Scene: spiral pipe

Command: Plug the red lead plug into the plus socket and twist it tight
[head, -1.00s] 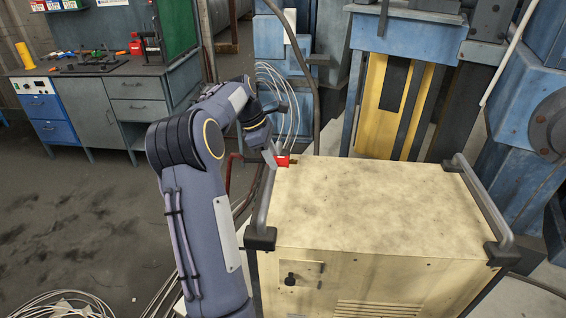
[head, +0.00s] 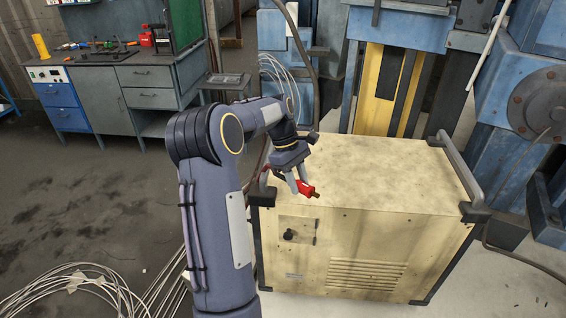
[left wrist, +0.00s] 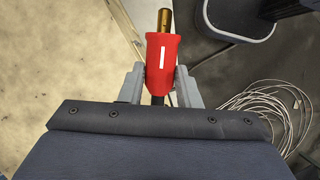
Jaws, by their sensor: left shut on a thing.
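My left gripper (head: 298,186) is shut on the red lead plug (head: 309,189), above the front top edge of the cream machine box. In the left wrist view the plug (left wrist: 161,50) sits between the two grey fingers, with a white stripe and its brass tip (left wrist: 165,21) pointing away from the gripper. In the head view the tip points right and slightly down. The box front has a small panel with a black round fitting (head: 289,235), below and left of the plug and apart from it. No plus mark is legible. My right gripper is not in view.
The cream box (head: 370,175) has a bare top, side handles (head: 457,170) and a vent grille (head: 366,275). Cables lie coiled on the floor (head: 75,292) at the lower left. A workbench (head: 100,95) stands at the back left, blue machinery (head: 520,95) behind and right.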

